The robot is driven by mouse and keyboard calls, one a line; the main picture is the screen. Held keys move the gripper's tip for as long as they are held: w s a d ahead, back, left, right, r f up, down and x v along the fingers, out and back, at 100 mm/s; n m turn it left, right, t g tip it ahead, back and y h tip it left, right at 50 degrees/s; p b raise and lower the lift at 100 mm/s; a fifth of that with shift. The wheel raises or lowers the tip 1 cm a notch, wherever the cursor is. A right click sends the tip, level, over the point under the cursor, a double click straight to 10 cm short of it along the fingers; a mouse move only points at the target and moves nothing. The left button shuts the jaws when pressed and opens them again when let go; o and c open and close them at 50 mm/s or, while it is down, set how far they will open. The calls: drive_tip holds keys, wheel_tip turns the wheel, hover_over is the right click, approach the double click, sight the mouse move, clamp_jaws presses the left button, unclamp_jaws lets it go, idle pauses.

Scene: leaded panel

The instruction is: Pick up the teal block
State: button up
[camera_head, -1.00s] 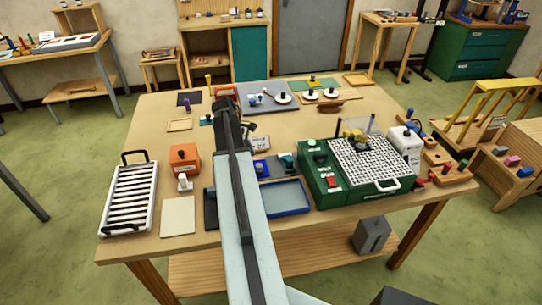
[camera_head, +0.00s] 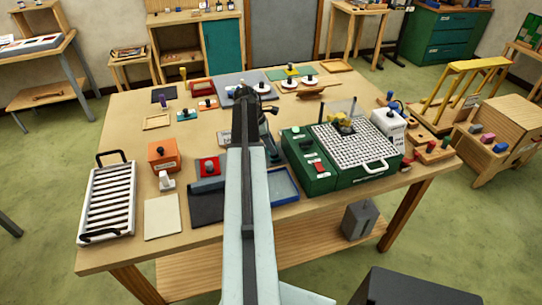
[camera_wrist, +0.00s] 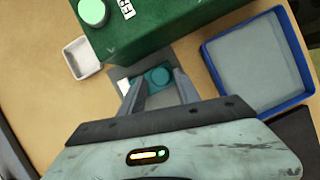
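My gripper (camera_wrist: 160,88) is open, with one grey finger on each side of the block. I cannot tell whether the fingers touch it or how far down they reach. In the head view my gripper (camera_head: 273,153) hangs just left of the green machine (camera_head: 308,165), and the block is mostly hidden behind it.
A blue-rimmed tray (camera_wrist: 208,58) lies close by, and a small white dish (camera_wrist: 72,62) is on the other side. In the head view a red block (camera_head: 207,168), an orange box (camera_head: 162,155) and a white rack (camera_head: 107,202) stand further left on the table.

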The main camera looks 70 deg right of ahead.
drive_tip(key=b+x, duration=0.1)
drive_tip(key=x, duration=0.2)
drive_tip(key=shift+w+f+b, duration=0.1)
drive_tip(key=shift+b, duration=0.2)
clamp_jaws()
wheel_tip(320, 180, up, 11)
drive_tip(key=p, duration=1)
drive_tip(key=shift+f+p, duration=0.15)
drive_tip(key=shift+p, duration=0.2)
drive_tip(key=shift+f, duration=0.15)
drive_tip(key=shift+c, duration=1.9)
unclamp_jaws()
clamp_jaws()
